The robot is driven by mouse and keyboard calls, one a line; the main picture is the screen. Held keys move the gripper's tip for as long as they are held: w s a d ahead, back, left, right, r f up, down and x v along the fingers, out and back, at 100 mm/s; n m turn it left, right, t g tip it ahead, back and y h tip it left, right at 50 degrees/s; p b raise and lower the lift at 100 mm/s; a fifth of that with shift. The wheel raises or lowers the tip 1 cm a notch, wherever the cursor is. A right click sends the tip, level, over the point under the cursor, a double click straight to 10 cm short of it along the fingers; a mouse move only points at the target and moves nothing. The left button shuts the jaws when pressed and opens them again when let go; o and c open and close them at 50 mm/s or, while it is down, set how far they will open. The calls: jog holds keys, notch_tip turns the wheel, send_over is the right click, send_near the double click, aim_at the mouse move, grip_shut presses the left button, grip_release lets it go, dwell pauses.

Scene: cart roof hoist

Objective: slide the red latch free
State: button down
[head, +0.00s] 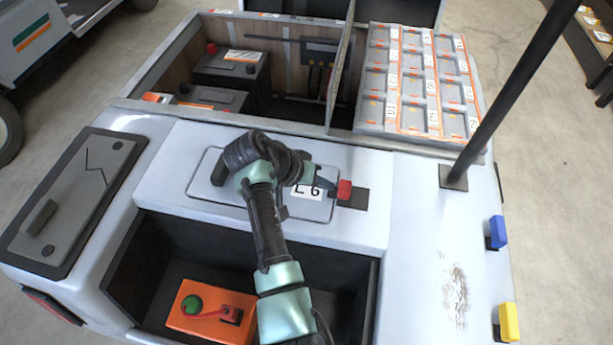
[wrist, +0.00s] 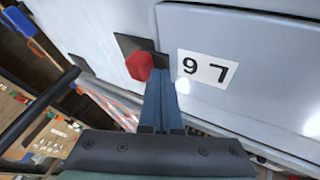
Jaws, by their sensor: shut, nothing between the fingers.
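The red latch (head: 344,190) sits on a dark plate at the right end of the light grey panel on the cart's white top. In the wrist view the red latch (wrist: 139,66) shows as a faceted red knob on its dark plate (wrist: 128,43). My gripper (head: 331,186) is shut with nothing between its fingers. Its fingertips are right beside the latch, on its left in the head view; whether they touch it I cannot tell. In the wrist view the closed blue-grey fingers (wrist: 161,78) end just right of the knob. A label (wrist: 205,68) with digits lies beside it.
A dark post (head: 500,100) rises right of the latch. Behind is an open compartment with batteries (head: 232,68) and a grey tray rack (head: 415,85). In front, an open bay holds an orange box (head: 205,310). Blue (head: 497,232) and yellow (head: 508,322) blocks stand at the right edge.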

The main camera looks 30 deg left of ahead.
aim_at(342, 188)
jog(key=shift+d, duration=0.3)
jog(key=shift+w+d, duration=0.1)
jog(key=shift+d+r+p, duration=0.1)
jog(key=shift+d+p, duration=0.3)
jog(key=shift+w+d+p, duration=0.35)
jog(key=shift+d+p, duration=0.05)
jog(key=shift+d, duration=0.5)
